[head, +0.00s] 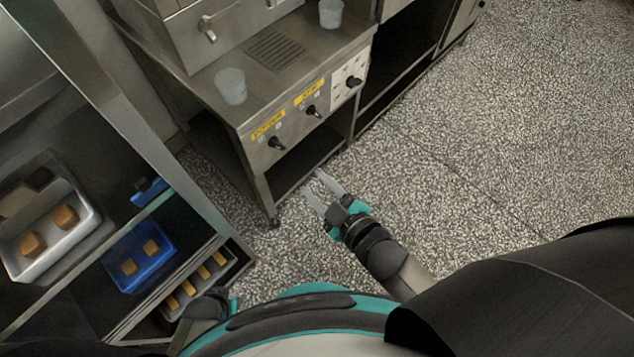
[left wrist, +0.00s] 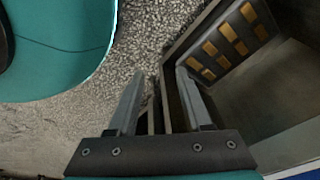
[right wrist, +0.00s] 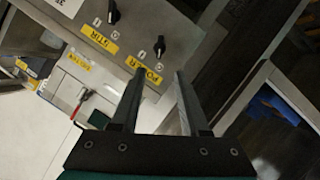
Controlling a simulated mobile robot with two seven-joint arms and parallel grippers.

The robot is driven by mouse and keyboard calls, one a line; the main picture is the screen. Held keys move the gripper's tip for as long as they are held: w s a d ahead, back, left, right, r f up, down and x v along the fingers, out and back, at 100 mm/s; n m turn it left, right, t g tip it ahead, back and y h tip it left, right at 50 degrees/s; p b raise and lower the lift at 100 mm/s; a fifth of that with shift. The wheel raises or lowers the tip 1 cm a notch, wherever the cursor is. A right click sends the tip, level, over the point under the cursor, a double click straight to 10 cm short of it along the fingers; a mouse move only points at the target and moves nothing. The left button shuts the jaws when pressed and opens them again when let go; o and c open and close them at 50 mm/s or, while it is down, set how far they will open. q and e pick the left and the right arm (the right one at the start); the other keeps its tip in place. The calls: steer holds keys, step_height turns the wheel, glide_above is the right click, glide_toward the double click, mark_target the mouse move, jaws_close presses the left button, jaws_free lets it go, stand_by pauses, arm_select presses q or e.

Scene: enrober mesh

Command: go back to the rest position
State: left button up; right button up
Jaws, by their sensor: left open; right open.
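My right gripper (head: 325,190) is open and empty, held over the speckled floor in front of the steel machine with knobs. In the right wrist view its two fingers (right wrist: 155,100) stand apart with nothing between them. My left gripper shows in the left wrist view (left wrist: 160,95), open and empty, with its fingers apart beside the edge of the shelf rack. In the head view only part of my left arm shows at the bottom, next to the rack, and its fingers are hidden there.
The steel machine (head: 290,120) carries two clear cups (head: 231,86) (head: 331,13). The rack at left holds a white tray (head: 85,222), a blue tray (head: 120,285) and a dark tray (left wrist: 262,32) with brown pieces. Open floor (head: 500,150) lies at right.

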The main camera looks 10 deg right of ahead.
stand_by(0.3)
steer(key=s+d+f+m+g+h+p, duration=0.1)
steer(key=s+d+f+g, duration=0.15)
steer(key=f, duration=0.25)
steer(key=s+d+f+m+g+h+p, duration=0.1)
steer(key=s+d+f+m+h, duration=0.1)
steer(key=d+f, duration=0.3)
steer(key=s+d+f+m+g+h, duration=0.1)
steer(key=s+d+f, duration=0.1)
steer(key=f, duration=0.4)
arm_select(q)
steer(key=s+a+f+p, duration=0.1)
steer(key=s+a+p, duration=0.1)
steer(key=s+a, duration=0.2)
steer(key=s, duration=0.2)
steer(key=shift+s+a+f, duration=0.15)
steer(key=shift+s+f, duration=0.2)
steer(key=shift+s, duration=0.05)
arm_select(e)
steer(key=s+d+f+m+g+h, duration=0.1)
steer(key=s+d+f+m+g, duration=0.1)
steer(key=s, duration=0.6)
steer(key=s+d+f+m+g+h, duration=0.1)
steer(key=s+d+f+m+g, duration=0.2)
steer(key=s+d+f, duration=0.3)
steer(key=shift+s+f+g, duration=0.5)
steer(key=shift+s+g, duration=0.15)
steer(key=shift+s, duration=0.35)
